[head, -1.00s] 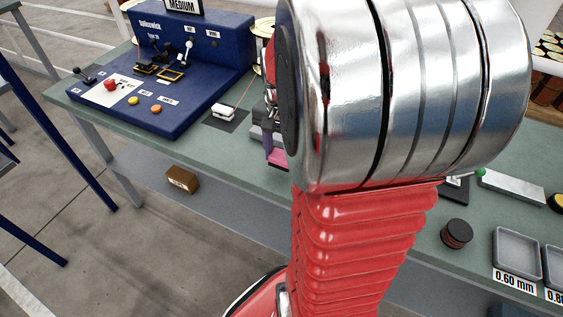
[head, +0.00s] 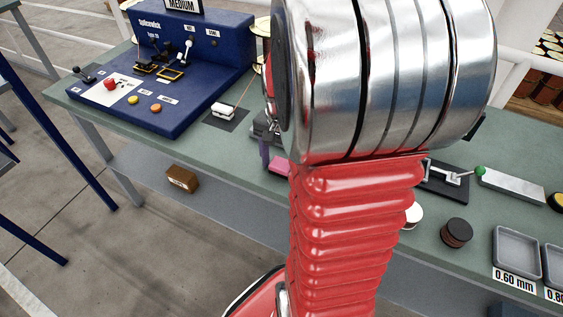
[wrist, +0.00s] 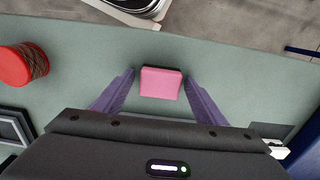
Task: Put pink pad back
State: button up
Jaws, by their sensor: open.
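The pink pad (wrist: 160,83) lies on the green bench top in the wrist view, near the bench edge. My gripper (wrist: 160,78) is open, with one purple finger on each side of the pad and a gap between pad and fingers. I cannot tell how high the fingers are above the bench. In the head view the pink pad (head: 279,167) shows beside my arm, partly hidden by it. My gripper (head: 264,160) is mostly hidden behind the arm there.
A blue machine (head: 190,70) stands at the back left. A white block on a dark mat (head: 223,110) lies left of my gripper. A red spool (wrist: 14,66) lies left in the wrist view. Grey trays (head: 517,252) and a dark round spool (head: 456,232) stand at right.

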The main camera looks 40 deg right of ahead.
notch_tip(320, 180, up, 12)
dwell(0.9)
jog(key=shift+r, duration=0.1)
dwell(0.4)
jog(key=s+a+r+n+t, duration=0.1)
jog(key=s+a+n+t, duration=0.1)
jog(key=a+n, duration=0.5)
jog(key=s+a+r+n+t, duration=0.1)
jog(key=a+n, duration=0.6)
jog(key=a, duration=0.9)
jog(key=shift+s+r+t, duration=0.25)
jog(key=shift+s+t, duration=0.3)
jog(key=shift+t, duration=0.75)
